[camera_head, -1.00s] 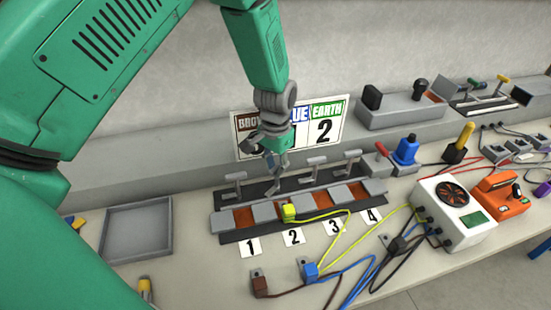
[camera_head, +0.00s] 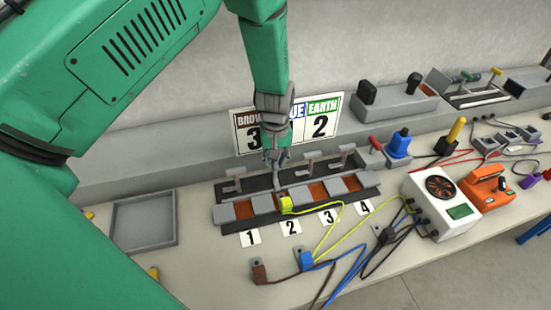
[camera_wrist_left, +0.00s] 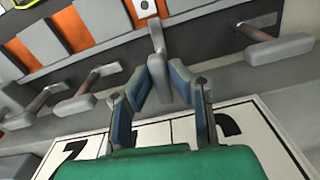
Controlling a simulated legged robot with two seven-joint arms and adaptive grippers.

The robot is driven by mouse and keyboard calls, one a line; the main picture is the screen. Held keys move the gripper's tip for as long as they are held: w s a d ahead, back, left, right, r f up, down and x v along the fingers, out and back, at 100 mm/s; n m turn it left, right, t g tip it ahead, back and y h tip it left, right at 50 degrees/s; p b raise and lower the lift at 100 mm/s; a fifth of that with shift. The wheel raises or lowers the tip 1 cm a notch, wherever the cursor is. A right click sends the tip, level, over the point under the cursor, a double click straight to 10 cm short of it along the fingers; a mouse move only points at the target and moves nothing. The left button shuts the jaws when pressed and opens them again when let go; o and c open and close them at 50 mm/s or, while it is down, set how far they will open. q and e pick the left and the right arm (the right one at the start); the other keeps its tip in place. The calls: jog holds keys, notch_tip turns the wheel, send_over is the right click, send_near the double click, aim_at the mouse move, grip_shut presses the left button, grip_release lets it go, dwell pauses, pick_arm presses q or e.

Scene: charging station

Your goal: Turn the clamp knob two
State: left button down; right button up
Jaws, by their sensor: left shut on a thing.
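Clamp knob two (camera_wrist_left: 180,85) is a grey bar handle on a thin stem behind the label 2 card (camera_head: 291,228). In the left wrist view its bar points toward the label board, while the neighbouring bars lie along the row. My left gripper (camera_head: 275,158) reaches down over it from above, and the knob is mostly hidden in the head view. In the left wrist view the two blue-padded fingers (camera_wrist_left: 168,80) are shut on the bar from both sides. A yellow-green connector (camera_head: 287,204) sits in front at slot two. My right gripper is not in view.
Knob one (camera_head: 235,172), knob three (camera_head: 311,158) and knob four (camera_head: 346,150) stand close beside. The label board (camera_head: 320,118) rises right behind. Wires, the white fan box (camera_head: 441,205) and plugs crowd the right; an empty grey tray (camera_head: 145,221) lies left.

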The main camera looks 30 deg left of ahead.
pick_arm(q)
jog(key=shift+w+n, duration=0.2)
jog(key=shift+n, duration=0.4)
jog(key=c, duration=1.5)
grip_release()
jog(key=shift+w, duration=0.1)
jog(key=shift+c, duration=0.2)
notch_tip(320, 180, up, 12)
jog(key=shift+f, duration=0.15)
jog(key=shift+f, duration=0.1)
